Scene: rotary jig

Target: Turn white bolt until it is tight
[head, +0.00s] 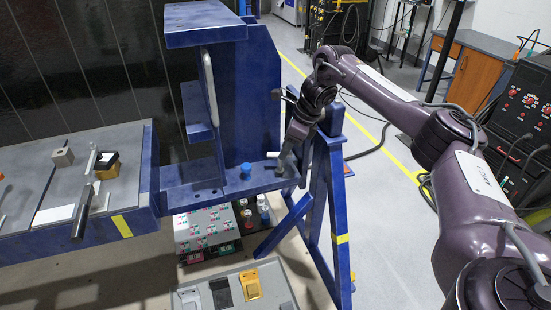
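A small white bolt (272,155) shows at the right end of the blue jig, beside the fingers of my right gripper. My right gripper (285,168) points down at the jig's right end, its arm coming in from the right. The fingers overlap the right end of the bolt in this view, and I cannot tell whether they grip it or only touch it. The bolt's seat is hidden behind the gripper. The blue jig (258,95) has an upright plate and a lower ledge. My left gripper is not in view.
A blue knob (246,170) sits on the jig's ledge, left of the bolt. A blue trestle (335,190) stands close under my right arm. A grey table (110,145) with small blocks and a dark rod is at left. Boxes and bottles (205,230) lie below.

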